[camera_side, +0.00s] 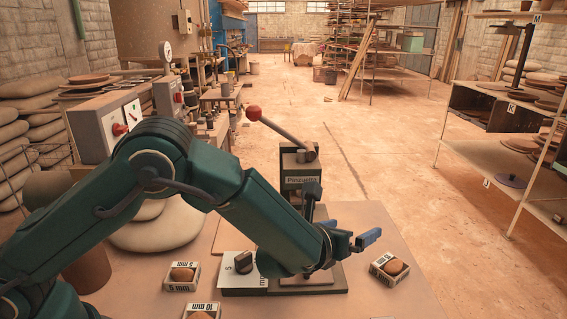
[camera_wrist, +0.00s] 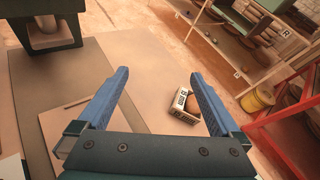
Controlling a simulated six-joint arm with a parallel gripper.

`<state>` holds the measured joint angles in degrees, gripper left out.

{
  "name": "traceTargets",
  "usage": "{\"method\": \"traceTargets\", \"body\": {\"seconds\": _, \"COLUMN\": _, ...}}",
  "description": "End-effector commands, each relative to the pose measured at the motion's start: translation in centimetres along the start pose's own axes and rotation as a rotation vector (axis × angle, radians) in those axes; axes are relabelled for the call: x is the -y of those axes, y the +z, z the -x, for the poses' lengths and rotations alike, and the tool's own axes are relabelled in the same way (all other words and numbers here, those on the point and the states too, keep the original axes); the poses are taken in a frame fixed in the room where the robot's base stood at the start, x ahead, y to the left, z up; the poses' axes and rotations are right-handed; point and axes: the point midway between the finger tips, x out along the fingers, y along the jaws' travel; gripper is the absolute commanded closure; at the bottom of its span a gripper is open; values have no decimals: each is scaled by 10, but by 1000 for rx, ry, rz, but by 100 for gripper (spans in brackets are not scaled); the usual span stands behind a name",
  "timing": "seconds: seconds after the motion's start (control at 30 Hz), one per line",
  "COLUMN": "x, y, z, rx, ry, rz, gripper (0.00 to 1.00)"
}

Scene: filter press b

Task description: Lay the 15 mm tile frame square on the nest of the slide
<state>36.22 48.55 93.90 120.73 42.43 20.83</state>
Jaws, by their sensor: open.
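A small pale frame with a brown round piece in it (camera_side: 390,267) lies on the bench right of the press, turned at an angle. It also shows in the wrist view (camera_wrist: 183,106), between my fingers and beyond their tips; its label is too small to read surely. My gripper (camera_side: 349,243) is open and empty, above the bench between the press base and this frame. In the wrist view, a flat square plate (camera_wrist: 75,128) lies behind my left finger.
Frames marked 5 mm (camera_side: 182,277) and 10 mm (camera_side: 201,311) lie at the left and front. The press lever has a red ball (camera_side: 253,113). Bare bench surrounds the right-hand frame.

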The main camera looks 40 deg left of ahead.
Motion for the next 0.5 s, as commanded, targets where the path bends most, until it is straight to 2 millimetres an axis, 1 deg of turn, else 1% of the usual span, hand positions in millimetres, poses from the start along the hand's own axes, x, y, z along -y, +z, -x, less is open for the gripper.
{"method": "traceTargets", "body": {"seconds": 0.03, "x": 15, "y": -19, "z": -6, "rx": -16, "ry": -55, "rz": -90, "gripper": 0}}
{"method": "traceTargets", "body": {"seconds": 0.1, "x": 32, "y": -36, "z": -10, "rx": -25, "ry": -123, "rz": -190, "gripper": 0}}
{"method": "traceTargets", "body": {"seconds": 0.2, "x": 48, "y": -53, "z": -12, "rx": -33, "ry": -187, "rz": -281, "gripper": 0}}
{"method": "traceTargets", "body": {"seconds": 0.3, "x": 55, "y": -61, "z": -14, "rx": -35, "ry": -216, "rz": -323, "gripper": 0}}
{"method": "traceTargets", "body": {"seconds": 0.5, "x": 58, "y": -62, "z": -24, "rx": -34, "ry": -220, "rz": -328, "gripper": 0}}
